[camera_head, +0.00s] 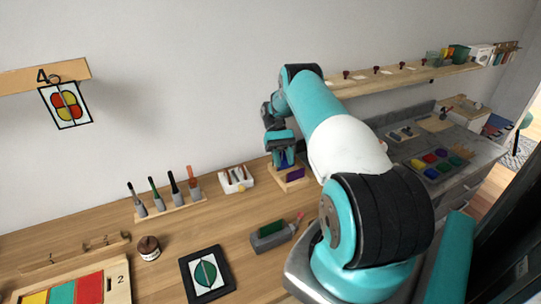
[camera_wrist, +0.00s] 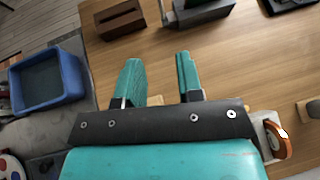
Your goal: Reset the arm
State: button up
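My arm (camera_head: 330,115) reaches from the lower right out over the wooden worktop, with its wrist toward the wall. My gripper (camera_wrist: 160,72) shows two teal fingers held apart in the wrist view, with only bare wood seen between them. In the head view the gripper end is small and partly merged with a wooden block with a purple part (camera_head: 293,173) behind or below it. I cannot tell whether they touch.
A tool rack (camera_head: 170,208), white tray (camera_head: 236,179), brown jar (camera_head: 148,248), black-framed leaf picture (camera_head: 207,274) and grey block (camera_head: 271,236) stand on the worktop. A shelf (camera_head: 400,76) runs along the wall. A blue bin (camera_wrist: 47,82) lies left in the wrist view.

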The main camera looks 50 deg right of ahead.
jog(key=w+a+r+n+t+h+b, duration=0.2)
jog(key=a+r+n, duration=0.2)
jog(key=a+r, duration=0.65)
jog(key=w+a+r+n+t+h+b, duration=0.25)
jog(key=a+r, duration=0.35)
jog(key=a, duration=0.9)
jog(key=s+a+r+n+t+y+b, duration=0.1)
jog(key=s+a+r+n+t, duration=0.1)
jog(key=s+a, duration=0.7)
jog(key=s+a+r+n+t+b, duration=0.1)
jog(key=s+a+r+n+t, duration=0.1)
jog(key=s+a+n, duration=0.3)
jog(key=s+a, duration=0.4)
jog(key=s, duration=0.3)
jog(key=shift+t+y, duration=0.35)
jog(key=shift+d+n, duration=0.1)
jog(key=shift+n, duration=0.15)
